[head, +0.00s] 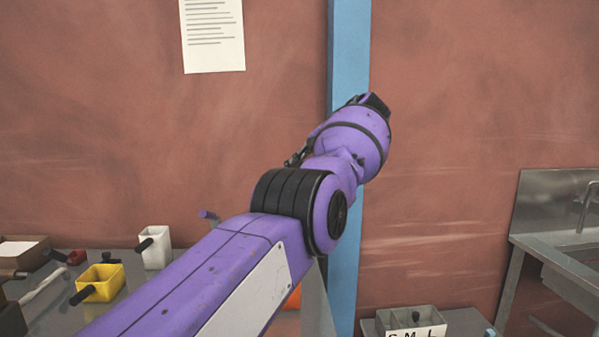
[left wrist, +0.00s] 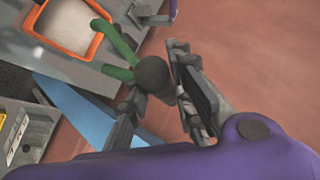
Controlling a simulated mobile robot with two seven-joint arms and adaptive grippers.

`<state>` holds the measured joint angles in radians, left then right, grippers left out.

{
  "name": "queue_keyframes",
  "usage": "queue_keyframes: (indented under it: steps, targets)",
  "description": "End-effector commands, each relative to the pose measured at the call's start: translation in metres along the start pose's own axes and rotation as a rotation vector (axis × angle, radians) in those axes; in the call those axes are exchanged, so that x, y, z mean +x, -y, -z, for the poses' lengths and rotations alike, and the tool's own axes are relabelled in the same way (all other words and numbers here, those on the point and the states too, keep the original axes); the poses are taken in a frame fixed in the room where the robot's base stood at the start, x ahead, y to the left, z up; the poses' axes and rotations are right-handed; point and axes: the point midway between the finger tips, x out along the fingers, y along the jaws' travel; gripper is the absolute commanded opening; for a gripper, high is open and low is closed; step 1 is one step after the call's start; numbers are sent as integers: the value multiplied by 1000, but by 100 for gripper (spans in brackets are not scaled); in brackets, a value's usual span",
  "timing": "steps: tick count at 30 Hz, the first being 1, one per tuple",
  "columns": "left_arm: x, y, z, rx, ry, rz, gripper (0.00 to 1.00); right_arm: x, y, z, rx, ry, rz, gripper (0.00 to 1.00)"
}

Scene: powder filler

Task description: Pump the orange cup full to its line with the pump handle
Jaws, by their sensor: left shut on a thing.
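My left gripper (left wrist: 158,100) is closed around the dark round knob (left wrist: 154,75) of the pump handle, a bent green lever (left wrist: 119,72) in the left wrist view. In the head view my purple left arm reaches up from the lower left, and its wrist hides most of the gripper (head: 376,101) and the handle. An orange-rimmed square opening (left wrist: 92,47) with pale contents lies at the top left of the left wrist view; I cannot tell if it is the cup. A small orange patch (head: 294,298) shows behind my arm in the head view. My right gripper is not in view.
A yellow container (head: 101,281) and a white one (head: 155,246), both with dark handles, stand on the left bench. A grey tray marked S, M, L (head: 414,318) is at the bottom. A blue post (head: 348,40) rises behind my wrist; a metal sink (head: 570,259) is right.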

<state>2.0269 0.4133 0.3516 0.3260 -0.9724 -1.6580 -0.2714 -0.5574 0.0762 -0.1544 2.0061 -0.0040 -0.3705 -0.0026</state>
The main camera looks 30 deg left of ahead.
Motion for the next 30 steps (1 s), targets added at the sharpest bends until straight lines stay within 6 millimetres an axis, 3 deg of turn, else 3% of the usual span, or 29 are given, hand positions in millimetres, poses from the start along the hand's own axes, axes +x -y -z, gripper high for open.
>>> queue_keyframes:
  steps: [11,12,16,26,30]
  targets:
    - [-1,3,1,1,-3,0,0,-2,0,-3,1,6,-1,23]
    - [-1,3,1,1,-4,1,22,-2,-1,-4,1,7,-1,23]
    - [-2,3,1,0,-4,1,39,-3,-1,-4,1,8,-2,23]
    - [-3,2,1,0,-4,1,40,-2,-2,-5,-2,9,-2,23]
    - [-18,3,1,-1,-6,1,40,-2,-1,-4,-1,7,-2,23]
